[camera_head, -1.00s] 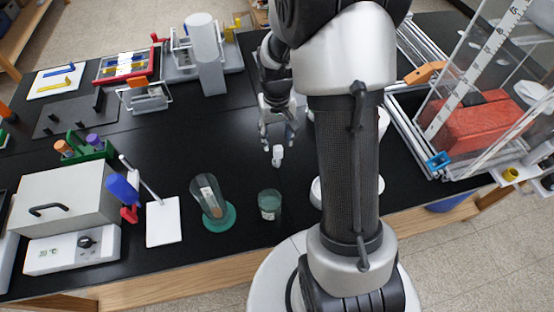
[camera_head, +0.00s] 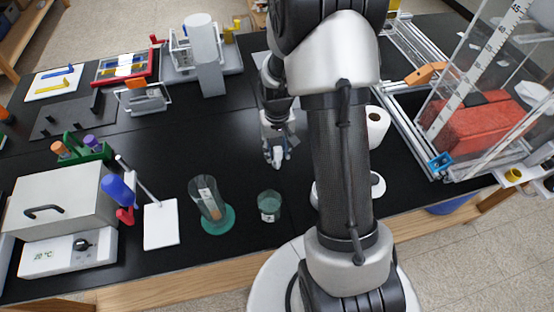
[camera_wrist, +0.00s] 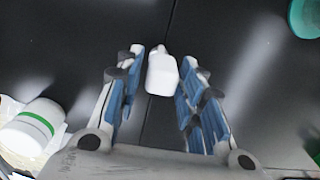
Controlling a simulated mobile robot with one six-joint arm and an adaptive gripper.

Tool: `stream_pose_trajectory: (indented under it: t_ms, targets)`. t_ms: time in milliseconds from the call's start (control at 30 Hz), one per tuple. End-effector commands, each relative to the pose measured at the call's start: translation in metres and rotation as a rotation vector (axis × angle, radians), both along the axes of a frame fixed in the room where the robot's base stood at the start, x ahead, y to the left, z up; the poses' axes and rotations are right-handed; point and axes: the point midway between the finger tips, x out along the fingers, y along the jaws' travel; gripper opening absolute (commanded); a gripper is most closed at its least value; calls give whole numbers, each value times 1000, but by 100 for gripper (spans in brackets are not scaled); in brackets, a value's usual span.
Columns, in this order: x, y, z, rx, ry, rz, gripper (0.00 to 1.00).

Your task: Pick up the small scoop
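The small scoop, a small white piece, lies on the black bench top in the wrist view (camera_wrist: 162,75). In the head view the scoop (camera_head: 278,156) shows only partly, at the tips of my fingers. My gripper (camera_head: 274,150) is low over the bench around it. In the wrist view my gripper (camera_wrist: 161,62) has its blue-padded fingers apart, one on each side of the scoop. The right finger is very close to it; I cannot tell whether they touch.
A glass with greenish content (camera_head: 269,206) and a tall clear vessel on a green base (camera_head: 208,200) stand nearer the front edge. A white roll (camera_head: 377,125) is at right, behind my arm. Bench left of my gripper is clear.

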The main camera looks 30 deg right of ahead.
Motion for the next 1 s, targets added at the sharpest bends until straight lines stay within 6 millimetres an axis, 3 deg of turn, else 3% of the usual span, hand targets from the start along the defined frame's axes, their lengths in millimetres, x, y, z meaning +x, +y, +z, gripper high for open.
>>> stream_pose_trajectory:
  t_ms: [467,1000]
  targets:
    - [0,0,0,0,0,0,1]
    - [0,0,3,-1,-2,0,0]
